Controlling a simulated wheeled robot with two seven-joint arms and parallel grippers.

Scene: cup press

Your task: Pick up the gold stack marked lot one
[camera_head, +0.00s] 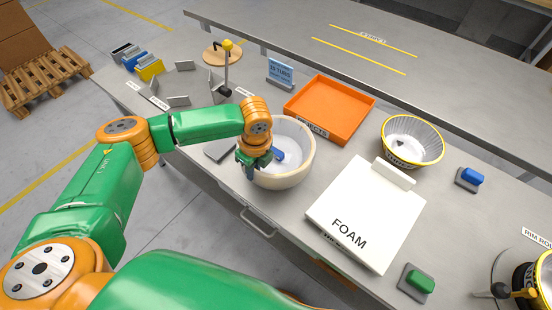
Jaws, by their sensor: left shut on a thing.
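My left gripper (262,163) is at the near left rim of a large round cream bowl (304,160) on the grey table. One finger is outside the bowl's wall and a blue-tipped one inside, so it appears shut on the rim. The bowl looks upright. I cannot read a lot one mark on anything. A bowl with a yellow rim (439,153) stands to the right, and a small yellow block-like thing (150,69) is at the far left. I cannot tell whether either is the gold stack. My right gripper is out of view.
An orange tray (345,95) lies behind the bowl. A yellow-and-black machine (535,280) is at lower right.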

